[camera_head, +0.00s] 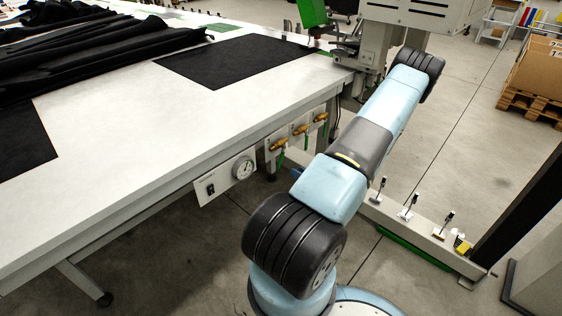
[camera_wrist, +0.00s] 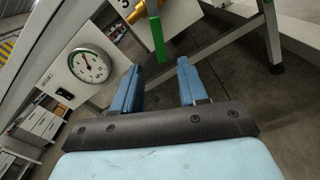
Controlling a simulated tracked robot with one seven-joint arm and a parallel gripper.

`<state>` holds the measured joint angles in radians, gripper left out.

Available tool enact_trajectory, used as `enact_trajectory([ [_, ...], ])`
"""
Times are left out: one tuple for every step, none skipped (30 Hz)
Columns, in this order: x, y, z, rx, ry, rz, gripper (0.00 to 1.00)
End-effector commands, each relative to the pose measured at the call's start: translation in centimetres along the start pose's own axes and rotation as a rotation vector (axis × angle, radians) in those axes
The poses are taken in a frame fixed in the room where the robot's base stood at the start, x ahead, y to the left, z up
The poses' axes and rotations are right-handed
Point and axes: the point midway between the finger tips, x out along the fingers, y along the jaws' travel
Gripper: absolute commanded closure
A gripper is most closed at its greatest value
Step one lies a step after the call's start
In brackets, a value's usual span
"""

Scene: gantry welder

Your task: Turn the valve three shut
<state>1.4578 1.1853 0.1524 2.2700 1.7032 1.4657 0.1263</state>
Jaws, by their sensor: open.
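Valve three is a brass valve with a green lever handle (camera_wrist: 157,36) at the top of the wrist view, on a white plate (camera_wrist: 185,17) marked 3. The handle hangs down in that picture, its upper end cut off by the frame. In the head view, three brass valves with green handles sit on plates under the table edge; the one nearest the gauge (camera_head: 278,146) appears to be valve three. My gripper (camera_wrist: 158,68) is open, its two blue fingers apart with nothing between them. The handle's lower end shows just beyond the gap, apparently not touched. The head view does not show my gripper clearly.
A round gauge panel (camera_head: 228,178) hangs left of the valves; its dial (camera_wrist: 90,64) shows at left in the wrist view. The white table (camera_head: 130,135) overhangs the valves. A low beam with small levers (camera_head: 420,228) lies to the right on the floor.

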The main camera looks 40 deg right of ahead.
Motion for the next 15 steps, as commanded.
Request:
enact_trajectory([
  [0.9,0.0,0.0,-0.001,0.0,0.002,0.57],
  [1.5,0.0,0.0,-0.001,0.0,0.002,0.57],
  [2.2,0.1,0.0,0.0,0.0,0.003,0.57],
  [2.8,0.1,0.0,0.0,0.0,0.003,0.57],
  [3.3,0.1,0.0,0.0,0.0,0.003,0.57],
  [3.9,0.0,0.0,0.0,0.001,0.002,0.57],
  [4.5,0.1,0.0,0.0,0.0,0.002,0.57],
  [5.0,0.1,0.0,0.0,0.0,0.004,0.57],
  [5.7,0.1,0.0,0.0,0.0,0.002,0.57],
  [6.2,0.0,0.0,-0.001,0.0,0.002,0.57],
  [6.7,0.0,0.0,-0.001,0.0,0.003,0.57],
  [7.3,0.0,0.0,-0.001,0.0,0.002,0.57],
  [7.8,0.1,0.0,0.0,0.001,0.002,0.57],
  [8.2,0.1,0.0,0.0,0.001,0.002,0.57],
  [8.7,0.0,0.0,-0.001,0.001,0.002,0.57],
])
